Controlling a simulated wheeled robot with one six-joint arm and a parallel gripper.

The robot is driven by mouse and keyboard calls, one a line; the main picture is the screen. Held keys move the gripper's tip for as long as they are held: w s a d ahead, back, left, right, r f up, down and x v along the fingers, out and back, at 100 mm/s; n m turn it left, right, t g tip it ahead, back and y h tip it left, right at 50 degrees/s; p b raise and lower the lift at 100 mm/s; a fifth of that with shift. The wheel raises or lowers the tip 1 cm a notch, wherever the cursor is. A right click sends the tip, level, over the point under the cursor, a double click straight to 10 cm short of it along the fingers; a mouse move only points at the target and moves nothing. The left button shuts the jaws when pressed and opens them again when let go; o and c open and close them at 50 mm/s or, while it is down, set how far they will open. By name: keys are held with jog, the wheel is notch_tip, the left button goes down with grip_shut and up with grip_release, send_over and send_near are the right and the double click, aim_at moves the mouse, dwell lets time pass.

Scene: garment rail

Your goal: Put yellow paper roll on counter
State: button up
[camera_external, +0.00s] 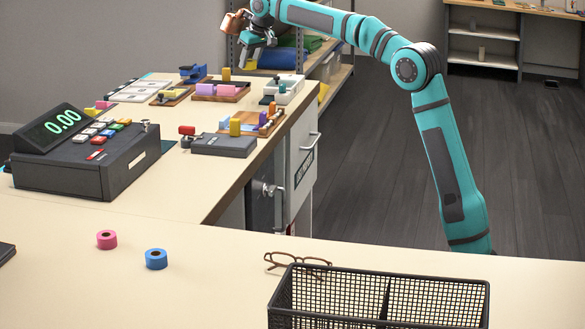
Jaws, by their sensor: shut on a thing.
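My gripper (255,48) is at the top of the view, left of the arm's elbow, above the far end of the counter's side wing. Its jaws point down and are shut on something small. A patch of yellow, which looks like the yellow paper roll (250,64), shows at the fingertips; its outline is too small to make out. The counter (200,285) is pale, with a long front part and a side wing running back. A pink roll (107,240) and a blue roll (156,259) stand apart on the front part.
A black cash register (85,150) stands at the left. Stamps, trays and a grey box (224,145) crowd the side wing. Brown glasses (285,262) lie behind a black mesh basket (380,300) at the front. The counter between the register and the rolls is clear.

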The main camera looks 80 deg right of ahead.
send_over(263, 109)
jog(key=a, duration=0.1)
jog(key=shift+m, duration=0.5)
jog(key=f, duration=0.2)
jog(key=s+f, duration=0.1)
jog(key=f, duration=0.2)
jog(key=shift+d, duration=0.2)
jog(key=shift+f, duration=0.1)
jog(key=shift+f, duration=4.9)
jog(key=shift+f, duration=0.15)
jog(key=o, duration=0.7)
